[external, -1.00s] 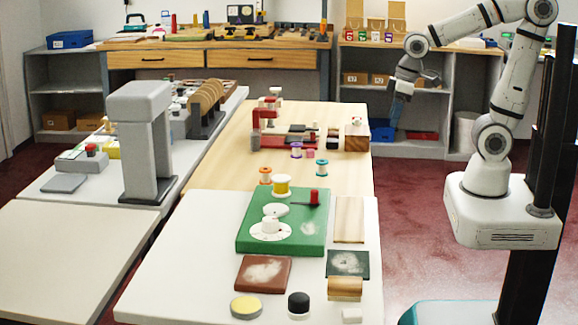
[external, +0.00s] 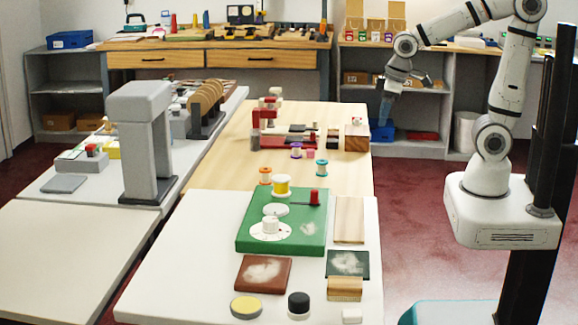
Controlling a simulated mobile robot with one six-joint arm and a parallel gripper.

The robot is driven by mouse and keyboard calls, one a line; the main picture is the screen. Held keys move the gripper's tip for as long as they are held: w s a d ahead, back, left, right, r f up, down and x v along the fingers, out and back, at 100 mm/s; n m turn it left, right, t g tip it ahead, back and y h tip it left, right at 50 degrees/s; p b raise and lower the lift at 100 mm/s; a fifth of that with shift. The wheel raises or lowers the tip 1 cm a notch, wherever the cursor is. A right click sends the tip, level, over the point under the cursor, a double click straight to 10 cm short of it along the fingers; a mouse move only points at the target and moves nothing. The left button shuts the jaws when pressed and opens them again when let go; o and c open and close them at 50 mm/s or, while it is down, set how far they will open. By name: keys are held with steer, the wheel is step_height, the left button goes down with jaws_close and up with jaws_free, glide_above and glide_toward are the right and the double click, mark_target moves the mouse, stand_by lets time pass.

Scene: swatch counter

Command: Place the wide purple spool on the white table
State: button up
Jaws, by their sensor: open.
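The purple spool (external: 296,151) stands upright on the light wooden table (external: 222,170), beside the orange spool (external: 265,176) and the teal spool (external: 321,168). The white table (external: 170,262) is in front of the wooden one and holds several items. My gripper (external: 385,112) hangs in the air to the right of the wooden table's far end, pointing down, apart from the spools. It is open and empty; its fingertips look small against the shelf behind.
The white table's left side is bare.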

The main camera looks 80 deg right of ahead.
steer(key=w+d+f+m, duration=0.1)
steer(key=w+d+f, duration=0.1)
steer(key=w+d, duration=0.4)
steer(key=w+d+f+m, duration=0.1)
steer(key=w+d+f, duration=0.15)
steer(key=w, duration=0.65)
steer(key=t+h, duration=0.1)
glide_toward(298, 144)
steer(key=f, duration=0.2)
steer(key=shift+w+d+f+m, duration=0.15)
steer(key=shift+w+f+m, duration=0.1)
steer(key=shift+f+m, duration=0.15)
steer(key=shift+w+d+f, duration=0.25)
steer(key=shift+w+f, duration=0.05)
steer(key=shift+f, duration=0.3)
steer(key=x, duration=0.4)
steer(key=p+x, duration=0.1)
steer(key=x, duration=0.2)
steer(key=shift+w+a+r, duration=0.1)
steer(key=shift+w+a, duration=0.1)
steer(key=shift+a, duration=0.15)
